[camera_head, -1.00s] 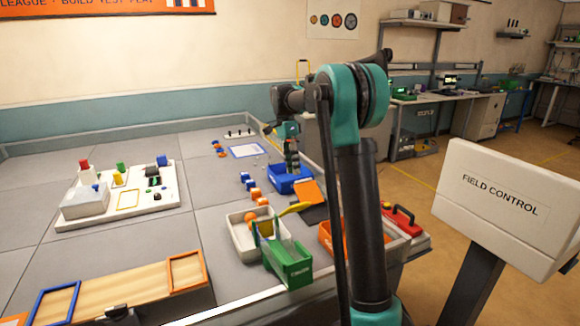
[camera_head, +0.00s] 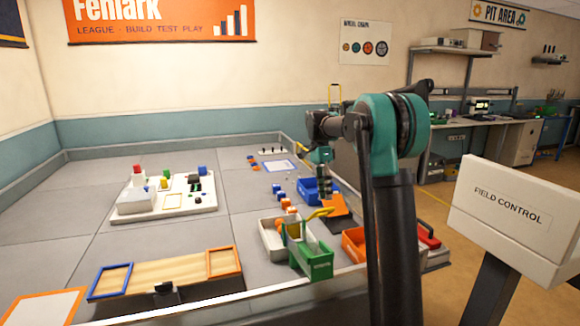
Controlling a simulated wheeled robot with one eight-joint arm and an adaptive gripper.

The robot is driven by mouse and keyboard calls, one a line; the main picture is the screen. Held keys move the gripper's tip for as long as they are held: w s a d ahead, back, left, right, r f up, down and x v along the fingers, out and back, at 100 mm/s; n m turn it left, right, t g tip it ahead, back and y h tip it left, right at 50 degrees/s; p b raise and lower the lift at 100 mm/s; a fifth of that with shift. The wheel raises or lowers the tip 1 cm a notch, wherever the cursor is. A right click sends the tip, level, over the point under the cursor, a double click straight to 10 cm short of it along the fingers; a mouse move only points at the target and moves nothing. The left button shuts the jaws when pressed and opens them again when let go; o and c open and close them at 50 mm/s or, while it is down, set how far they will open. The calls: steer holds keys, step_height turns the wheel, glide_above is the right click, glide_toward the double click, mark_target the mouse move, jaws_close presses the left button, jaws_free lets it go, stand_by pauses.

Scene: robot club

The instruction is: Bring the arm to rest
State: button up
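My arm (camera_head: 393,225) stands upright on the right side of the view, with its upper links bent over toward the left. My gripper (camera_head: 324,190) hangs pointing down at the end of the arm, over or just in front of the blue bin (camera_head: 308,194) on the grey table. The gripper is small and dark here, and I cannot see whether its fingers are apart or hold anything. I cannot tell whether it touches the bin.
A green bin (camera_head: 318,263) and a grey tray (camera_head: 270,240) stand near the table's front edge. Blue and orange blocks (camera_head: 285,203) lie left of the blue bin. A white board (camera_head: 180,210) lies farther left. A field control box (camera_head: 513,210) stands at the right.

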steer(key=s+d+f+n+t, duration=0.2)
steer(key=s+f+n, duration=0.2)
steer(key=s, duration=0.6)
steer(key=s+d+f+n+t, duration=0.2)
steer(key=s+f+n, duration=0.3)
steer(key=s+f, duration=0.4)
steer(key=s+d+f+n+t+y, duration=0.1)
steer(key=s+d+f+n+t, duration=0.2)
steer(key=s, duration=0.9)
step_height(320, 180, down, 4)
steer(key=shift+r+n+t, duration=0.1)
steer(key=shift+n+t, duration=0.5)
steer(key=shift+n, duration=0.5)
